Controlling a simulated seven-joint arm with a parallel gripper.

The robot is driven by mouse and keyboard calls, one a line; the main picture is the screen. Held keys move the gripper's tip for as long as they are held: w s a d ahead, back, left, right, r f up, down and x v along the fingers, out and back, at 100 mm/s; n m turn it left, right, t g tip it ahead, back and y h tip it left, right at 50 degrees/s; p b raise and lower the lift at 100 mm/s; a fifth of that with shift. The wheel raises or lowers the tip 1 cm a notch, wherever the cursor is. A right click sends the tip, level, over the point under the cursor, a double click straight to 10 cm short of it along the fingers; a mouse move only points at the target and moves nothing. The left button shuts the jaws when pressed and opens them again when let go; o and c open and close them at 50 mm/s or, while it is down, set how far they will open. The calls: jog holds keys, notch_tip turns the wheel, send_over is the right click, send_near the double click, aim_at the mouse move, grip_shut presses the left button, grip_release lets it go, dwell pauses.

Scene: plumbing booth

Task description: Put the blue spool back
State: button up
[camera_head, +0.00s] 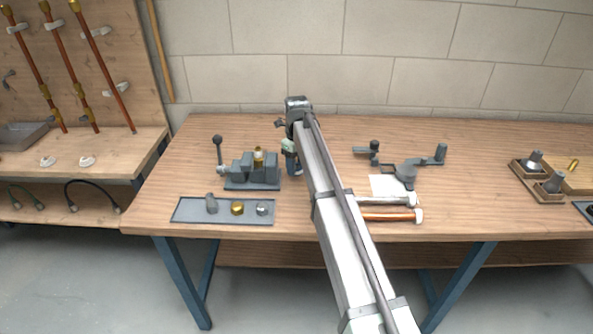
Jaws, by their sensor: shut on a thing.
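My gripper (292,165) is at the end of my arm, low over the workbench, just right of the grey clamp block. It is small and partly hidden by my arm. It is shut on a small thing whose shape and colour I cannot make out. I cannot pick out a blue spool for certain anywhere in view. The grey clamp block (252,174) has a lever with a dark knob on its left and a brass piece (258,158) upright in it.
A grey tray (188,210) with several small fittings lies in front of the clamp. Right of my arm are a grey cranked tool (405,172), a white sheet (381,186) and a copper tube (388,214). Wooden holders (524,173) stand far right. The bench (470,190) is clear between.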

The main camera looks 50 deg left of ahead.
jog(key=shift+f, duration=1.3)
jog(key=shift+f, duration=0.1)
jog(key=o, duration=1)
notch_tip(320, 180, up, 12)
